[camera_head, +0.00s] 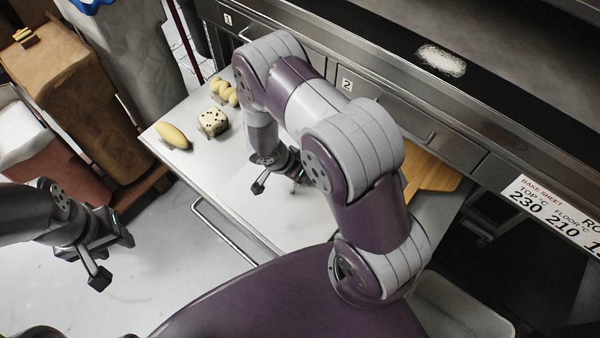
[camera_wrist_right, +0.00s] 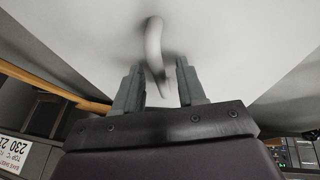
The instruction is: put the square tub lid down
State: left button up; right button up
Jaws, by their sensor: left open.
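The square tub lid appears to be the pale flat panel (camera_head: 298,212) lying on the white work surface below my right gripper; its outline is faint and my right arm hides part of it. In the right wrist view a curved pale handle-like piece (camera_wrist_right: 154,45) stands out from a broad white surface, its lower end between the fingers. My right gripper (camera_head: 279,184) points down just above the panel. Its fingers (camera_wrist_right: 158,88) are apart, with a gap around the handle-like piece. My left gripper (camera_head: 114,259) is open and empty, off the work surface at lower left.
Several pale dough pieces (camera_head: 172,135) and a dotted, dice-like bun (camera_head: 212,123) lie at the surface's left end. A wooden board (camera_head: 430,172) lies at the right, partly behind my arm. The steel oven front (camera_head: 420,125) bounds the back. Sacks (camera_head: 75,82) stand at left.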

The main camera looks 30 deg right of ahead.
jog(key=shift+r, duration=0.15)
jog(key=p+v, duration=0.2)
jog(key=v, duration=1.1)
jog(key=s+r+n+t+y, duration=0.1)
jog(key=s+r+n+y, duration=0.4)
jog(key=s+r+n, duration=0.3)
notch_tip(320, 180, up, 4)
jog(key=n, duration=0.5)
jog(key=shift+d+r+t, duration=0.15)
jog(key=shift+d+t, duration=0.1)
jog(key=shift+t, duration=0.05)
